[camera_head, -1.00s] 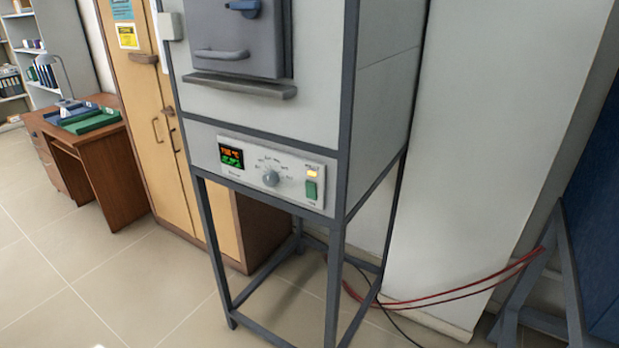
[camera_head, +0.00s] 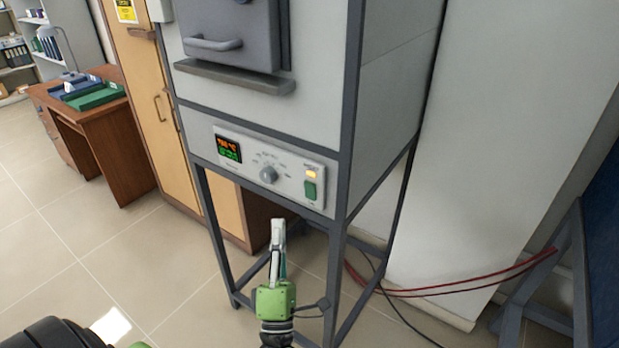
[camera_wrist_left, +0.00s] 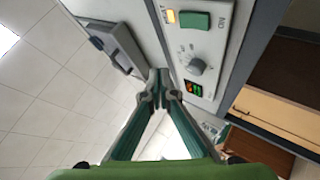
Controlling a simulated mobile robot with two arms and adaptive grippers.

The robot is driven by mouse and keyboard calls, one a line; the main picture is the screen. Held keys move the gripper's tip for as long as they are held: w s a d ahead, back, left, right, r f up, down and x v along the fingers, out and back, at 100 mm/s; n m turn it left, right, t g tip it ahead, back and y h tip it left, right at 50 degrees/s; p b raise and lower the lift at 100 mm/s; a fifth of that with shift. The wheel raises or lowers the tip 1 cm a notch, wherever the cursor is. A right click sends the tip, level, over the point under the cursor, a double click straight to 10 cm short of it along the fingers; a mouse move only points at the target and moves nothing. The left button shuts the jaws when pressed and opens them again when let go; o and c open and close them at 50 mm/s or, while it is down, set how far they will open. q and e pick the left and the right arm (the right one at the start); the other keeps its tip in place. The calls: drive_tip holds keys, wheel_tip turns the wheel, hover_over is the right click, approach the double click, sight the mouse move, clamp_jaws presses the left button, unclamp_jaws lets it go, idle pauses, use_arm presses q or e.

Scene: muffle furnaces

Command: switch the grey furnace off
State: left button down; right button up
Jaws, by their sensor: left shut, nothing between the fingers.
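The grey furnace (camera_head: 275,108) stands on a dark metal frame. Its control panel (camera_head: 290,164) has a lit display (camera_head: 228,148), a round knob (camera_head: 269,174), a lit amber lamp (camera_head: 311,175) and a green switch (camera_head: 309,190). The left wrist view also shows the green switch (camera_wrist_left: 195,20), the amber lamp (camera_wrist_left: 171,16) and the knob (camera_wrist_left: 196,66). My left gripper (camera_head: 278,224) is shut and empty, below the panel and apart from it. In the left wrist view its fingertips (camera_wrist_left: 159,76) are together. My right gripper is not in view.
The furnace door's lower ledge (camera_head: 234,77) juts out above the panel. A tan cabinet (camera_head: 150,110) and a desk with trays (camera_head: 100,98) stand to the left. Red cables (camera_head: 450,287) hang at the right. The floor in front is clear.

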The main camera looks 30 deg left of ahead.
sight(310, 191)
use_arm(q)
drive_tip(key=shift+s+a+r+n+y, duration=0.15)
drive_tip(key=shift+r+n+y, duration=0.1)
drive_tip(key=shift+r+n, duration=0.1)
drive_tip(key=shift+s+a+r+n+y, duration=0.1)
drive_tip(key=shift+a+r+n+y, duration=0.05)
drive_tip(key=shift+r+n+y, duration=0.15)
drive_tip(key=w+r+b, duration=0.1)
drive_tip(key=w, duration=0.7)
drive_tip(key=shift+w+d+b, duration=0.3)
drive_tip(key=shift+w+d, duration=0.05)
drive_tip(key=shift+w, duration=0.05)
drive_tip(key=shift+w, duration=0.15)
idle(0.9)
drive_tip(key=shift+w+r+b, duration=0.1)
drive_tip(key=shift+w+b, duration=0.2)
